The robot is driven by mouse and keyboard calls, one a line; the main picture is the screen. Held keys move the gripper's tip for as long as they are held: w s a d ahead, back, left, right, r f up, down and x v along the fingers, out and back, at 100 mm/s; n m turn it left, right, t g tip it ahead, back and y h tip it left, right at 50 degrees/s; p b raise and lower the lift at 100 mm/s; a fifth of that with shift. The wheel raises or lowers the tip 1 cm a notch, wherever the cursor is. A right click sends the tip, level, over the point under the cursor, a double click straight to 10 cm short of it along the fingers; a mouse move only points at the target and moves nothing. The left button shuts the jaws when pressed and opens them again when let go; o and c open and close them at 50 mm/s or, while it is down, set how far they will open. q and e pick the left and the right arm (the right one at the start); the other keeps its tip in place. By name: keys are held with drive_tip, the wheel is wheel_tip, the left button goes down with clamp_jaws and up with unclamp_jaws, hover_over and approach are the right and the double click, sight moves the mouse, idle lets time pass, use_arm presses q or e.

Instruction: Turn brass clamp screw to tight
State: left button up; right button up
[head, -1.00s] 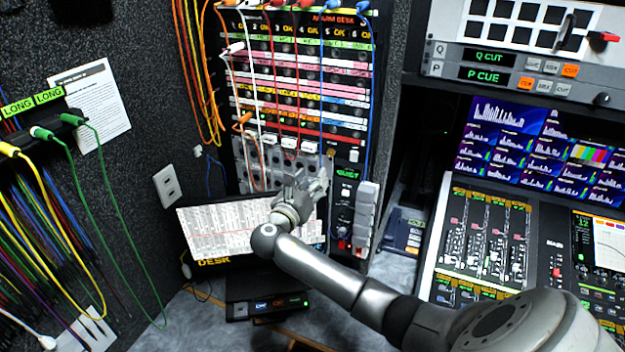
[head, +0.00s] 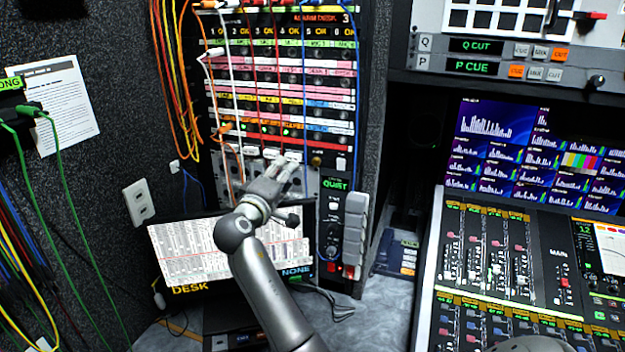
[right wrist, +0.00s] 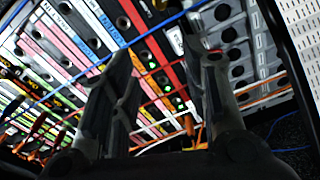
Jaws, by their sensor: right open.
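A small brass-coloured knob (head: 316,160), which looks like the clamp screw, sits on the rack front, right of the white plugs and below the red strip. My right gripper (head: 284,170) is in front of the rack, just left of and slightly below the knob, with a gap between them in the picture. In the right wrist view its two fingers (right wrist: 165,85) stand apart with nothing held between them, facing the labelled rows. I cannot make out the brass screw in that view; a finger may hide it. My left gripper is not in view.
Orange, white, red and blue cables (head: 303,85) hang down the rack (head: 368,120) front around my gripper. A screen (head: 190,255) stands below. A QUIET panel (head: 333,205) and a grey handset-like block (head: 354,235) are at right. The mixing console (head: 500,255) is further right.

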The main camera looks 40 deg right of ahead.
sight(315, 164)
drive_tip(key=d+m, duration=0.3)
drive_tip(key=m, duration=0.1)
drive_tip(key=w+d+f+m+b, duration=0.1)
drive_tip(key=d+m, duration=0.3)
drive_tip(key=w+d+f+m, duration=0.1)
drive_tip(key=d+m, duration=0.3)
drive_tip(key=m, duration=0.1)
drive_tip(key=shift+f+g+b, duration=0.1)
drive_tip(key=shift+g+b, duration=0.25)
drive_tip(key=shift+g, duration=0.05)
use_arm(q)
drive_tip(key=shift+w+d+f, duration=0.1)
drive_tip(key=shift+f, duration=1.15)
use_arm(e)
drive_tip(key=shift+w+d+f, duration=0.15)
drive_tip(key=shift+w+d, duration=0.15)
drive_tip(key=shift+d, duration=0.2)
drive_tip(key=shift+c, duration=0.4)
clamp_jaws()
